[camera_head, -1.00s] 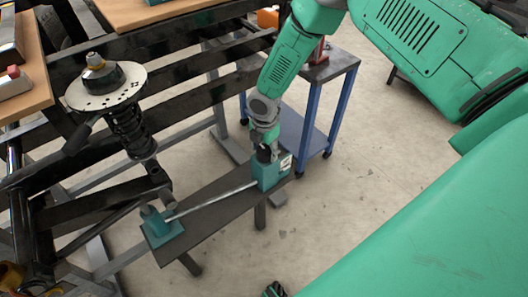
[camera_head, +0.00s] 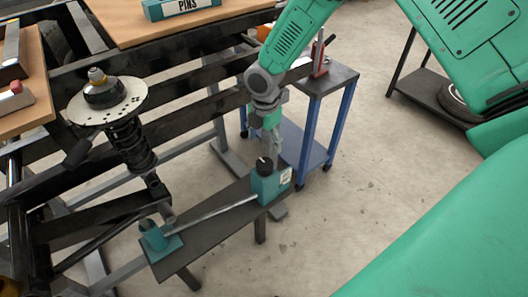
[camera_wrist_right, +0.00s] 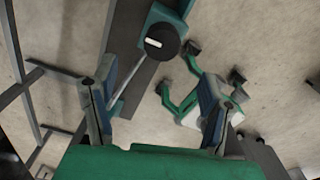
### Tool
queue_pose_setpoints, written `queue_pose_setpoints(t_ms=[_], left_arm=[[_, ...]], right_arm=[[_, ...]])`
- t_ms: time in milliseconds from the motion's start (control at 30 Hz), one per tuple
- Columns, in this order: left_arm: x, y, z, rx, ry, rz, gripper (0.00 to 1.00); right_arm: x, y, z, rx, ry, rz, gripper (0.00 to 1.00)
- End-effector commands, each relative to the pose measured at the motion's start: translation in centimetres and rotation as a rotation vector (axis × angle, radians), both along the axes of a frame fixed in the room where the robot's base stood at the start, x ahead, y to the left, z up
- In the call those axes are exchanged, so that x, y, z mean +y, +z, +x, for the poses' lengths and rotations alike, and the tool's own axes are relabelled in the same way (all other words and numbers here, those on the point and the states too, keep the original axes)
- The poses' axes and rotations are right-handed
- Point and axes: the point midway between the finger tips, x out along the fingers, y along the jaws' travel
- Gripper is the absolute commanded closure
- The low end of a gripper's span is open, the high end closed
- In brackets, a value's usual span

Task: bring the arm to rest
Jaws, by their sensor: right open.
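My right arm comes in from the top right of the head view. Its right gripper (camera_head: 270,146) points down just above the black knob (camera_head: 264,166) on a teal block (camera_head: 270,185). In the right wrist view the two fingers of the right gripper (camera_wrist_right: 156,95) stand wide apart with nothing between them. The black knob (camera_wrist_right: 162,42) shows beyond the fingertips, clear of both. The teal block stands at one end of a dark bench (camera_head: 212,225). A grey rod (camera_head: 215,215) runs from it to a second teal block (camera_head: 160,242). My left gripper is not in view.
A spring strut with a round plate (camera_head: 108,102) stands at the left on a black frame (camera_head: 190,105). A blue-legged cart (camera_head: 340,120) is close behind the right gripper. A wooden bench with a teal pins box (camera_head: 182,7) is at the top. Floor is clear at centre right.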

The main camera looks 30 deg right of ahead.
Motion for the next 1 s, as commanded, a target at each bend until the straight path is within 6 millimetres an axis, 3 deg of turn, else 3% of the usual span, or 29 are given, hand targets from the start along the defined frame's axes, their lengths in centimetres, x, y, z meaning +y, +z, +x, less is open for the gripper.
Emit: queue_pose_setpoints(t_ms=[200, 733, 867, 967, 1000], left_arm=[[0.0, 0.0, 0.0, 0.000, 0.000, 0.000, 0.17], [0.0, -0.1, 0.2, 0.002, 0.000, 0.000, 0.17], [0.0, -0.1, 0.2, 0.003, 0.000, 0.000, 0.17], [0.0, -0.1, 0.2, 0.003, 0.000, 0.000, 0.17], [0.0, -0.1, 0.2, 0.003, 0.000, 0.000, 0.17]], right_arm=[[0.0, 1.1, -0.1, 0.001, -0.001, 0.001, 0.32], [0.3, 0.7, -0.5, 0.005, -0.016, 0.008, 0.32], [2.7, -1.9, -3.7, 0.035, -0.156, 0.060, 0.32], [5.5, -5.1, -8.8, 0.078, -0.407, 0.122, 0.32], [6.5, -6.5, -11.4, 0.100, -0.543, 0.139, 0.32]])
